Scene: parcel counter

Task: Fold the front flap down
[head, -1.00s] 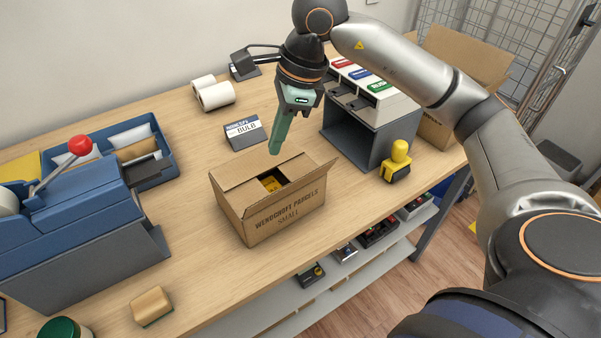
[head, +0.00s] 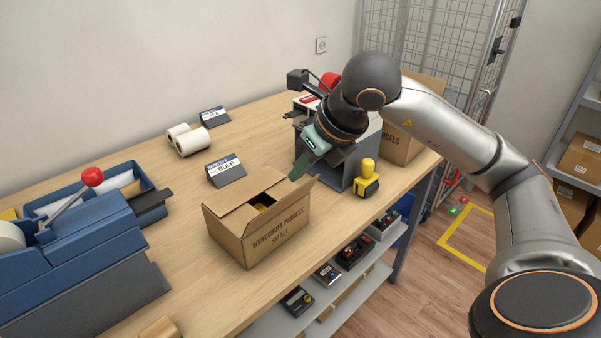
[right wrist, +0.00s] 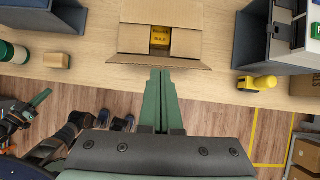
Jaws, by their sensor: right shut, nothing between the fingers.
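A small brown cardboard box (head: 275,235) stands on the counter, printed lettering on its front face. Its front flap (right wrist: 160,62) is open, sticking up and outward along the front edge. The left side flap (right wrist: 132,39), right side flap (right wrist: 187,42) and back flap (right wrist: 160,12) lie folded inward, leaving a gap in the middle. A yellow item (right wrist: 160,36) shows inside. My right gripper (head: 293,177) is shut and empty; in the right wrist view its green fingers (right wrist: 160,74) point at the front flap's middle. I cannot tell whether they touch it.
A blue machine with a red-knobbed lever (head: 92,177) is at left.

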